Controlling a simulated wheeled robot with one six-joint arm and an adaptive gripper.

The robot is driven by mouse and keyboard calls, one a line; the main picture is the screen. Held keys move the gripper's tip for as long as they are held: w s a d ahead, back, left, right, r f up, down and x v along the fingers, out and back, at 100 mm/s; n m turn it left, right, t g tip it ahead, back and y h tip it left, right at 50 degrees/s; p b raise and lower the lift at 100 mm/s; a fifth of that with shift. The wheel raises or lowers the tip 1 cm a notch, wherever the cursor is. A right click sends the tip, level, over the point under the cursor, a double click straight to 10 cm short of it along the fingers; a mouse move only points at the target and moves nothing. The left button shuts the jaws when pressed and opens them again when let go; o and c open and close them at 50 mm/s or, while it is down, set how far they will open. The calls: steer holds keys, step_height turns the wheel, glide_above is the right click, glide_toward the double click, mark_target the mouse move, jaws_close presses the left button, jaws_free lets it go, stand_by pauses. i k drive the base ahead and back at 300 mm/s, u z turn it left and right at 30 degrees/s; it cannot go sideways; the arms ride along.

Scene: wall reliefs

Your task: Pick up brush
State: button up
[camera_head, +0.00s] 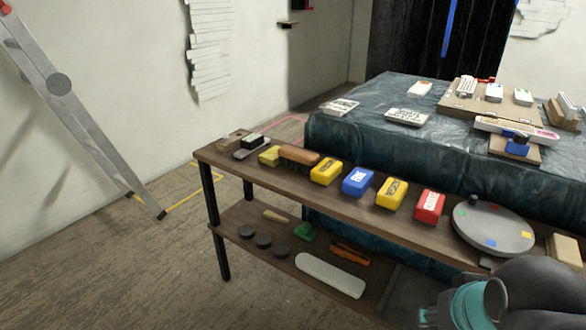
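A brown, rounded, elongated block (298,154) lies on the top board of the wooden shelf table (330,190), towards its left end. It looks like a wooden-backed brush, but bristles are too small to make out. A yellow block (269,155) sits just left of it and a yellow box (325,171) just right of it. My arm shows at the bottom right, dark grey and teal, at the table's right end. My gripper's fingers are not in view.
A blue box (358,181), another yellow box (391,193), a red box (429,205) and a grey round disc (493,228) line the top board. The lower shelf holds a white oblong (330,274). A covered table (350,135) stands behind; a ladder (75,105) leans left.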

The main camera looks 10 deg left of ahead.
mark_target(302, 160)
steer(key=k, duration=0.9)
steer(key=u, duration=0.85)
steer(key=i, duration=1.3)
steer(key=z, duration=0.35)
